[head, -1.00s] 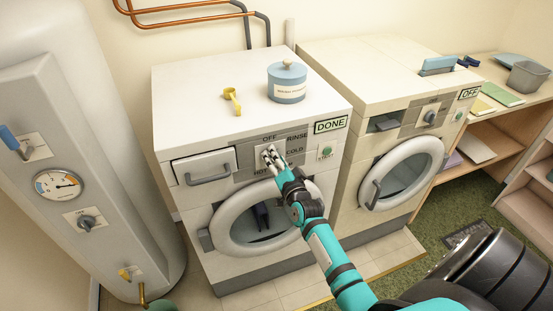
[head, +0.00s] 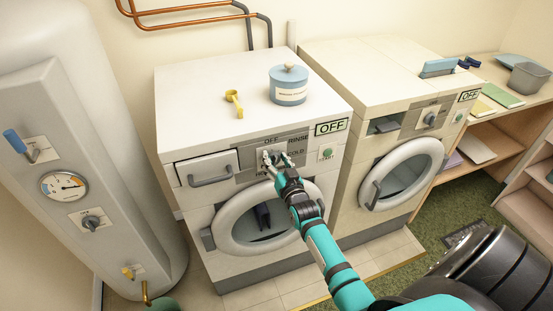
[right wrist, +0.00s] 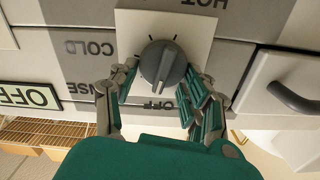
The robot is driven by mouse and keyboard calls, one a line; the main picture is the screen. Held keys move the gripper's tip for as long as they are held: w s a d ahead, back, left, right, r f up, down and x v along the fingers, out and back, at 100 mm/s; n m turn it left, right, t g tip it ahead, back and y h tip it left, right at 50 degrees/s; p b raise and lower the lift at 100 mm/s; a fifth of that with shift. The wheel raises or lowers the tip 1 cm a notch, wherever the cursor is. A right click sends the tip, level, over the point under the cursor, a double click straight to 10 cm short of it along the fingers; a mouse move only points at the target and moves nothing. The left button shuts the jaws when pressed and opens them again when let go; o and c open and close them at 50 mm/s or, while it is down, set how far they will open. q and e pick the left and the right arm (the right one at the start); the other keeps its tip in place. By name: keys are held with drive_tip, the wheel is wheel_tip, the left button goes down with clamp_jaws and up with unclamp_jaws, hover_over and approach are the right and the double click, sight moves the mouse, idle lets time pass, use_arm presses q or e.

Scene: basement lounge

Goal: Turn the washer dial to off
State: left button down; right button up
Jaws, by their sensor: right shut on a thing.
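The washer (head: 290,122) is the white machine on the left, and its display (head: 331,127) reads OFF. Its dial (right wrist: 163,65) is a dark grey knob on a white plate with tick marks. The word OFF (right wrist: 158,105) is printed beside it, and in the upside-down right wrist view the knob's ridge runs roughly toward that word. My right gripper (head: 278,162) is at the dial, with its fingers on both sides of the knob, shut on it. The fingers hide part of the dial in the head view. My left gripper is not in view.
A yellow scoop (head: 234,102) and a blue lidded jar (head: 289,85) stand on the washer. The drawer (head: 207,166) is left of the dial, and a start button (head: 327,154) right of it. A second machine (head: 385,80) stands to the right, a tank (head: 110,150) to the left.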

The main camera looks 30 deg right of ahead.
drive_tip(key=shift+a+f+n, duration=0.1)
drive_tip(key=shift+n, duration=1.1)
drive_tip(key=o, duration=1.1)
drive_tip(key=v, duration=1.2)
